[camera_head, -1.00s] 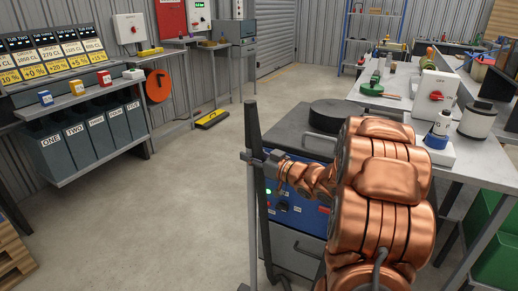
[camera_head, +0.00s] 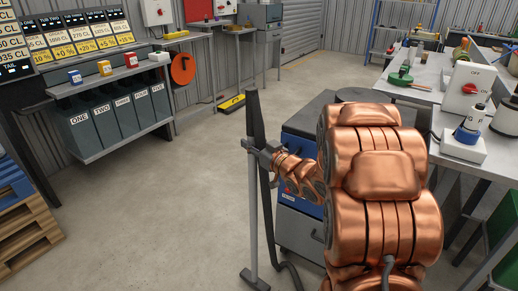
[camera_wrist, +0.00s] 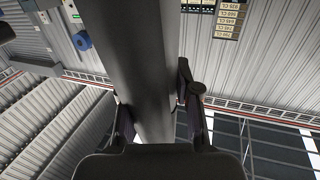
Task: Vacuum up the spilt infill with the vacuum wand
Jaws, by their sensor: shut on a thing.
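The vacuum wand (camera_head: 253,205) is a grey upright tube with a black upper part and a flat foot at floor level. A black hose (camera_head: 270,225) hangs beside it. My gripper (camera_head: 261,153) is shut around the wand at about mid-height. In the wrist view, the wand (camera_wrist: 140,70) runs between the two fingers of my gripper (camera_wrist: 158,112), one on each side. I see no spilt infill in either view; the floor around the wand's foot looks bare.
A blue-fronted machine (camera_head: 302,148) stands close behind my arm. A wooden pallet (camera_head: 28,240) is at the left. Dark numbered bins (camera_head: 117,118) sit under a shelf along the wall. A workbench (camera_head: 455,152) is at the right. The concrete floor (camera_head: 165,220) between is clear.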

